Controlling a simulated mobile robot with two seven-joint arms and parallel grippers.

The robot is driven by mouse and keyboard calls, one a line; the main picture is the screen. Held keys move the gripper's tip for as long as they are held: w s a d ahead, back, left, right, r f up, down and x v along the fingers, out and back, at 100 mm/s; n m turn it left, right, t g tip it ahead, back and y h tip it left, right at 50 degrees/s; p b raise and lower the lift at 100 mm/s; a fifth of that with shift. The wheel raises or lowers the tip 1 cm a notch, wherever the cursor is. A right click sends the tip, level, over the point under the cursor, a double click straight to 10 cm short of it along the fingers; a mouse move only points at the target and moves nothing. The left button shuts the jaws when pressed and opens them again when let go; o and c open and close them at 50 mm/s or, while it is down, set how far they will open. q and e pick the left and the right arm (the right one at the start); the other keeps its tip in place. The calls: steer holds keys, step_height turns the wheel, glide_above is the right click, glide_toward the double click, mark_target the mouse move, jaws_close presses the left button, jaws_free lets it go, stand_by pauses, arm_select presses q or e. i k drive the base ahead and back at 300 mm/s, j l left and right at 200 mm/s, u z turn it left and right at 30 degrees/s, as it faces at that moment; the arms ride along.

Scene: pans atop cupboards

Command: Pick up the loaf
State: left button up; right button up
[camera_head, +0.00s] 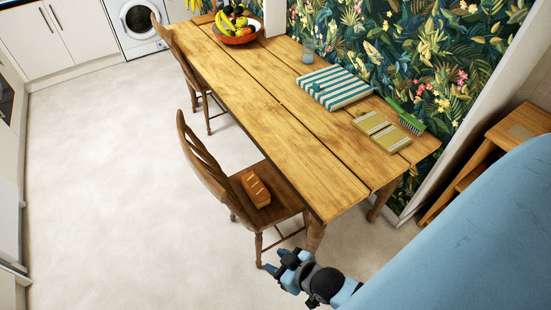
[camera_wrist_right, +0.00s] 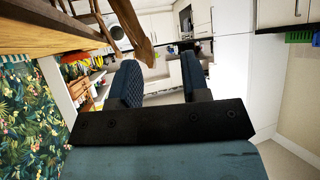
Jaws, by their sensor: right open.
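The loaf (camera_head: 256,189) is a brown, scored, oblong bread lying on the seat of the near wooden chair (camera_head: 283,201). My right gripper (camera_head: 277,260) is at the lower middle of the head view, low beside the near end of the table and just in front of the chair's front legs. It is apart from the loaf. In the right wrist view its two dark padded fingers (camera_wrist_right: 160,84) stand apart with nothing between them. The loaf cannot be made out in the right wrist view. My left gripper is not in view.
A long wooden table (camera_head: 255,100) stands beside the chair and bears a fruit bowl (camera_head: 238,35), a striped cloth-like item (camera_head: 335,87), a green brush (camera_head: 405,117) and a yellow-green item (camera_head: 382,131). A second chair (camera_head: 187,68) stands farther back. Floor at left (camera_head: 110,170) is clear.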

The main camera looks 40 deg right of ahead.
mark_target(260, 195)
steer(key=i+j+z, duration=0.2)
steer(key=z, duration=0.15)
steer(key=i+j+z, duration=0.2)
steer(key=z, duration=0.15)
steer(key=i+j+z, duration=0.1)
steer(key=j+z, duration=0.25)
steer(key=i+j+z, duration=0.2)
steer(key=j, duration=0.2)
steer(key=j+z, duration=0.2)
steer(key=j, duration=0.15)
